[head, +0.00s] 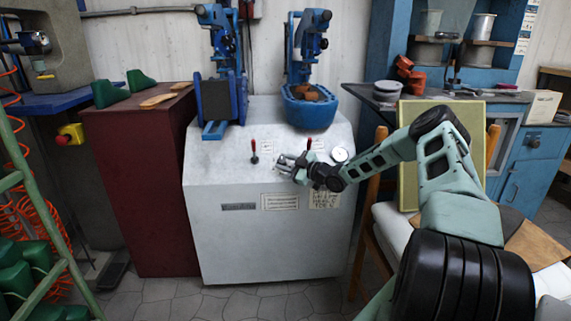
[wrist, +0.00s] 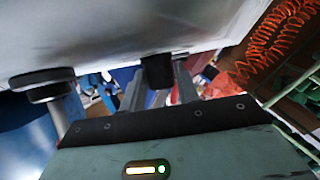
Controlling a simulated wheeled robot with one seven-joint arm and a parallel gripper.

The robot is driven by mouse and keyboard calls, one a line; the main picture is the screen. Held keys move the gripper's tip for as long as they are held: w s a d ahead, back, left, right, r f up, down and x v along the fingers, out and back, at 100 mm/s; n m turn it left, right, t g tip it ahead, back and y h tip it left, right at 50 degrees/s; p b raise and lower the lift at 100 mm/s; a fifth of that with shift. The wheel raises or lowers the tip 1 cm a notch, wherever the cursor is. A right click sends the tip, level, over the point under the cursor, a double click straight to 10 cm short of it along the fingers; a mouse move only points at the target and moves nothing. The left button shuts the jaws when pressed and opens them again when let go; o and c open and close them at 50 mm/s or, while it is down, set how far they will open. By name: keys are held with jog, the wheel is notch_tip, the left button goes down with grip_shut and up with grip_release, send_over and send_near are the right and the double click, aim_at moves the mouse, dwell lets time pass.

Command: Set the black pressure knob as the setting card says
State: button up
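My gripper (head: 289,166) is at the sloped top of the white machine (head: 230,245), left of the round gauge (head: 339,154). In the wrist view a dark block, seemingly the black pressure knob (wrist: 157,71), lies between the tips of my gripper (wrist: 159,80). The fingers are apart, one on each side of it; I cannot tell whether they touch it. In the head view my gripper hides the knob. A card with dark writing (head: 325,200), possibly the setting card, is on the machine's front, partly behind my wrist. Its text is too small to read.
Red-handled levers (head: 254,150) stand on the panel, with small labels nearby. A pale plate (head: 280,201) is on the front. Two blue presses (head: 225,90) rise behind. A chair with a greenish board (head: 440,118) stands right; a dark red cabinet (head: 140,190) stands left.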

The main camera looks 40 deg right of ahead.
jog(key=c, duration=0.3)
jog(key=shift+h, duration=0.3)
